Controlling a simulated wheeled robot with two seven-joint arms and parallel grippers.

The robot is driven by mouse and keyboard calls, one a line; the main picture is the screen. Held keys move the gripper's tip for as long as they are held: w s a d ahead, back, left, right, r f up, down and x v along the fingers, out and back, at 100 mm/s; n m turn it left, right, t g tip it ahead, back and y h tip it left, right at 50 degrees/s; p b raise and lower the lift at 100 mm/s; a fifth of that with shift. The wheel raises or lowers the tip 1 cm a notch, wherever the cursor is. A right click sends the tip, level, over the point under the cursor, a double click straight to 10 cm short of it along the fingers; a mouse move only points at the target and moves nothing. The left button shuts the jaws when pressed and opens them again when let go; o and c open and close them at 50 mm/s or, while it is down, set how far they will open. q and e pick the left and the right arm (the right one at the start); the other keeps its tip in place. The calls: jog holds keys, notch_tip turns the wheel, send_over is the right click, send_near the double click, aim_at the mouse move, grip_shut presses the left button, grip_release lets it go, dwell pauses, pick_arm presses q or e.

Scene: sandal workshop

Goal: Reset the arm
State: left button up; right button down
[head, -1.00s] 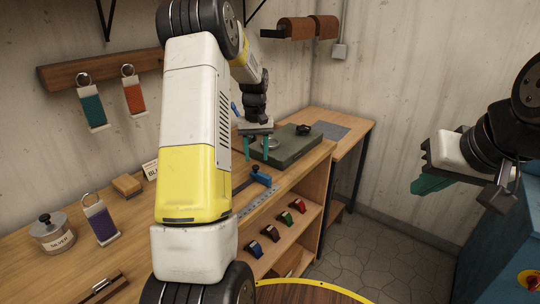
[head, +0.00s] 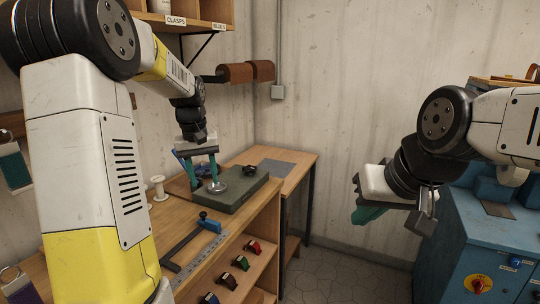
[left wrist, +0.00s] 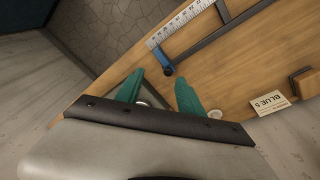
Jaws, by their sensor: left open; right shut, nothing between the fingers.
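My left gripper (head: 202,172) is open with teal fingers pointing down, near the left end of a dark green slab (head: 240,193) on the bench. A small round metal piece (head: 217,186) lies on the slab beside the fingertips; I cannot tell whether they touch. In the left wrist view the open fingers (left wrist: 158,90) have nothing gripped at their tips. My right gripper (head: 372,212) is shut and empty, held in the air at the right, away from the bench.
A blue-ended measuring tool (head: 210,223) and a ruler (head: 196,262) lie on the wooden bench. White spools (head: 157,187) stand behind my left arm. A blue cabinet (head: 480,240) stands below my right arm. Open floor (head: 345,275) lies between.

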pick_arm(q)
jog(key=s+d+r+m+t, duration=0.1)
jog(key=s+d+r, duration=0.1)
jog(key=s, duration=0.6)
jog(key=s+d+r+m+t+h, duration=0.1)
jog(key=s+d, duration=0.3)
jog(key=s, duration=0.4)
jog(key=s+d+r+m+t, duration=0.2)
jog(key=s+d, duration=0.1)
jog(key=s, duration=0.5)
jog(key=shift+s+r+t+h, duration=0.15)
jog(key=shift+r+t+h, duration=0.15)
jog(key=shift+h, duration=0.1)
